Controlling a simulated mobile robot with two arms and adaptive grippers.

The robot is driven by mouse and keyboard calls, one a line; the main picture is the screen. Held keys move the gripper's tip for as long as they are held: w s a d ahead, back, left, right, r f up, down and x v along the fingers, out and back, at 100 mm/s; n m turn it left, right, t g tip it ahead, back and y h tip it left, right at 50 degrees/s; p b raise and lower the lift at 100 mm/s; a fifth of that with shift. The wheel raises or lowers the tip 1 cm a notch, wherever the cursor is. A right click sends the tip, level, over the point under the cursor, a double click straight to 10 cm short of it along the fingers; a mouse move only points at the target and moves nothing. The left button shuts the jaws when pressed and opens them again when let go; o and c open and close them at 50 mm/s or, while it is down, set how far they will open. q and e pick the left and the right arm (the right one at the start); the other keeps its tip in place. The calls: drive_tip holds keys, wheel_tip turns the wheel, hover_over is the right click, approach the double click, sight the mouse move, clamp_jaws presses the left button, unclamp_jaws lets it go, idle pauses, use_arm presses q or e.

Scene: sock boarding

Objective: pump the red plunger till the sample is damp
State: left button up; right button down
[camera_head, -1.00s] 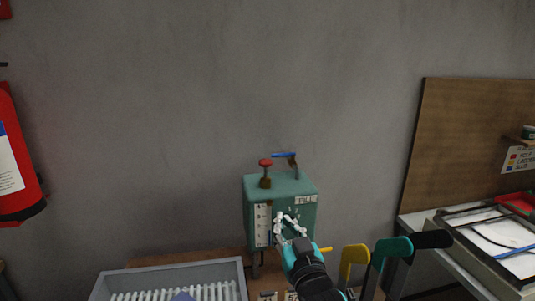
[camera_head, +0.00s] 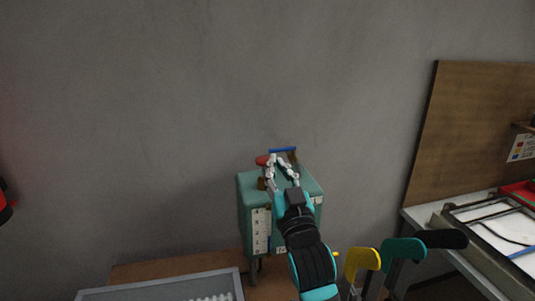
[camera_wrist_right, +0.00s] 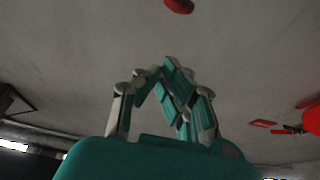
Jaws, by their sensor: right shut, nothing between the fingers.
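The red plunger (camera_head: 262,160) stands on top of the green tank box (camera_head: 250,200) against the wall; its stem is mostly hidden behind my right gripper. My right gripper (camera_head: 279,160) is shut and empty, and overlaps the box's top just right of the red knob in the head view. In the right wrist view my fingertips (camera_wrist_right: 160,67) come together, and the red knob (camera_wrist_right: 178,5) shows at the top edge, apart from them. I cannot pick out the sample. My left gripper is not in view.
A blue-handled lever (camera_head: 283,150) sits on the box behind my fingers. A grey tray (camera_head: 160,285) lies at lower left. Yellow (camera_head: 362,260), teal (camera_head: 402,248) and black (camera_head: 443,239) handles stand at right, beside a bench with a framed panel. The wall above is clear.

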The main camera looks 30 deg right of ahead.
wheel_tip(320, 180, up, 3)
drive_tip(key=p, duration=0.3)
hover_over(264, 169)
drive_tip(key=s, duration=0.3)
drive_tip(key=shift+w, duration=0.7)
use_arm(q)
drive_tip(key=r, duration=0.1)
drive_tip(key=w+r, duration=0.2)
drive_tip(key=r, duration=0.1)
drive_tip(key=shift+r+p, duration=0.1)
drive_tip(key=shift+p, duration=0.3)
use_arm(e)
drive_tip(key=f, duration=0.4)
drive_tip(key=shift+s, duration=0.25)
wheel_tip(264, 169, down, 4)
drive_tip(key=b, duration=0.2)
drive_tip(key=shift+b, duration=0.35)
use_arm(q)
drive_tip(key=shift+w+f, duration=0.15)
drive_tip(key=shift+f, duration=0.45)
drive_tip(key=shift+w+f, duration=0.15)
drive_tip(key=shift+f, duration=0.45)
use_arm(e)
drive_tip(key=shift+r, duration=0.15)
